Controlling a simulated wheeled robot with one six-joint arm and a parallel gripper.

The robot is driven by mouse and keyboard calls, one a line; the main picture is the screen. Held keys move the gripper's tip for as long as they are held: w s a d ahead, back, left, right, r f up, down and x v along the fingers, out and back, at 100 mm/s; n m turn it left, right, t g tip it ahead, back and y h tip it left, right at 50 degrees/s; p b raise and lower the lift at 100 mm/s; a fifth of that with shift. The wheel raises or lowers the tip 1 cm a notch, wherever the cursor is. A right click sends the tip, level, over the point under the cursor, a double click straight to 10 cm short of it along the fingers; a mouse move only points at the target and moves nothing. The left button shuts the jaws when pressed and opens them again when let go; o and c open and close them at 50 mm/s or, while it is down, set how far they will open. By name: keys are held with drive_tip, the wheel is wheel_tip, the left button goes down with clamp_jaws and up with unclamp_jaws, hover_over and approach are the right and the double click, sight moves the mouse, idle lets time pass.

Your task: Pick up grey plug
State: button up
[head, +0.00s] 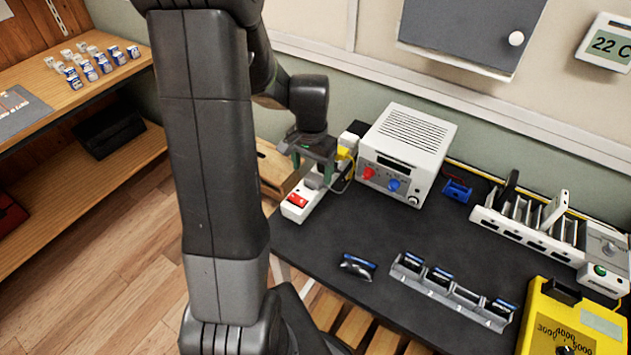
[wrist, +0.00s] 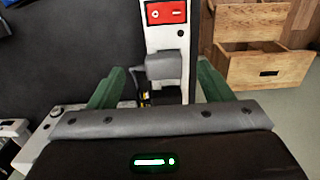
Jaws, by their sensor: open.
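The grey plug (wrist: 163,66) sits on the white power strip (wrist: 182,38), below its red switch (wrist: 166,13) in the wrist view. In the head view the plug (head: 315,181) shows on the strip (head: 297,211), beside the white power supply box. My gripper (wrist: 158,84) is open, with one green finger on each side of the plug and strip. In the head view my gripper (head: 309,160) is just above the plug. Whether the fingers touch the plug cannot be told.
The white power supply (head: 404,155) stands close right of my gripper.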

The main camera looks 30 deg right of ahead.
sight(313, 179)
drive_tip(key=shift+w+f, duration=0.25)
drive_tip(key=shift+w, duration=0.05)
drive_tip(key=shift+w+d+f+p, duration=0.1)
drive_tip(key=shift+d+f+p, duration=0.15)
drive_tip(key=shift+f, duration=0.9)
drive_tip(key=shift+w+d+f+p, duration=0.1)
drive_tip(key=shift+d+f+p, duration=0.1)
drive_tip(key=shift+f, duration=0.9)
drive_tip(key=c, duration=1.2)
drive_tip(key=shift+r, duration=0.1)
wheel_tip(313, 179, up, 10)
drive_tip(key=shift+f+b, duration=0.1)
drive_tip(key=shift+b, duration=0.25)
